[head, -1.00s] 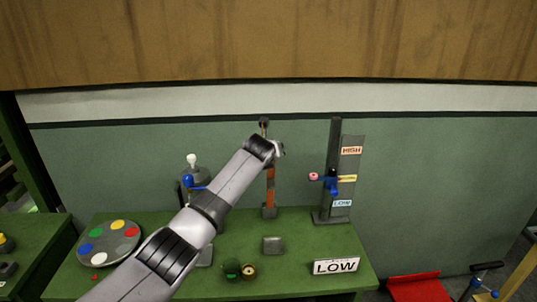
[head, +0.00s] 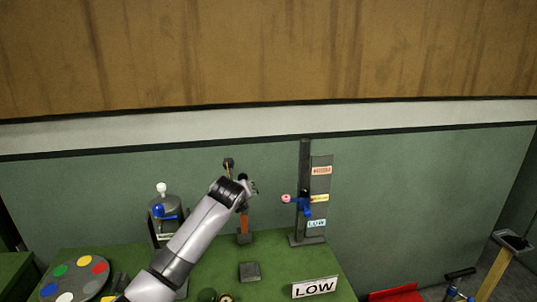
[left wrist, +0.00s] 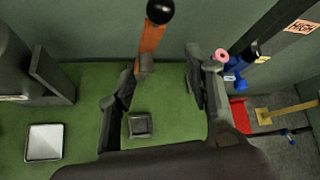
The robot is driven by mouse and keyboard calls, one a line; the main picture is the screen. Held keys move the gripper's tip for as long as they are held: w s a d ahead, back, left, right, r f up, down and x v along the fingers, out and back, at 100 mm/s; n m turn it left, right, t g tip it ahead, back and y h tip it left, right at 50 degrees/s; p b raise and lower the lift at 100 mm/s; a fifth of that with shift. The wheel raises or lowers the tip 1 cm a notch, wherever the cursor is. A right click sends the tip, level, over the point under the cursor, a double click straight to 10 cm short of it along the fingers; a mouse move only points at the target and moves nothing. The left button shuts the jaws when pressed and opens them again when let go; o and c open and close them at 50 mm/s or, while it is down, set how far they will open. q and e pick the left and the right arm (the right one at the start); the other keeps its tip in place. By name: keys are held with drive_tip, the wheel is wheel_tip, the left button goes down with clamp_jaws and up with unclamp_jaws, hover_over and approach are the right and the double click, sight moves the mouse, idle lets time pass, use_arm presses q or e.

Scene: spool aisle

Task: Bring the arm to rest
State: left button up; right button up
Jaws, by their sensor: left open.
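My left arm reaches in from the bottom left in the head view. Its gripper (head: 250,190) is raised above the green table (head: 215,285), in front of an orange lever (head: 243,223). In the left wrist view its two dark fingers are spread, with the gap (left wrist: 155,100) empty between them. The lever (left wrist: 150,45), with a black ball on top, stands beyond the fingers, and a small grey block (left wrist: 140,125) shows below. I cannot tell whether a finger touches the lever. My right gripper is not seen.
A post with a blue slider (head: 305,206) and level labels stands right of the lever. A LOW sign (head: 315,287), a colour disc (head: 75,283) and a blue-fronted device (head: 165,213) are on the table. A red object (head: 396,294) lies right of it.

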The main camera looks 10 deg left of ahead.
use_arm(q)
drive_tip(key=s+d+f+n+g+h, duration=0.15)
drive_tip(key=s+f+n+g, duration=0.25)
drive_tip(key=s+f+n, duration=1.25)
drive_tip(key=s+a+f+n+g, duration=0.15)
drive_tip(key=s+n, duration=0.25)
drive_tip(key=s, duration=0.8)
drive_tip(key=s+a+f+n+g+y, duration=0.1)
drive_tip(key=s+a+f+n, duration=0.2)
drive_tip(key=s, duration=1)
drive_tip(key=s+a+f+n+g, duration=0.15)
drive_tip(key=s+n, duration=0.35)
drive_tip(key=s, duration=0.7)
wheel_tip(320, 180, down, 32)
drive_tip(key=s+g+b, duration=0.1)
drive_tip(key=s+b, duration=0.1)
drive_tip(key=b, duration=0.3)
drive_tip(key=s+a+f+b, duration=0.1)
drive_tip(key=s+f+b, duration=0.1)
drive_tip(key=s+f, duration=0.6)
drive_tip(key=s+a+f+g+b, duration=0.1)
drive_tip(key=s+a+f, duration=0.1)
drive_tip(key=s+f, duration=0.6)
wheel_tip(320, 180, down, 2)
drive_tip(key=shift+a+f+m+b, duration=0.15)
drive_tip(key=shift+a+m+b, duration=0.15)
drive_tip(key=shift+m+b, duration=0.1)
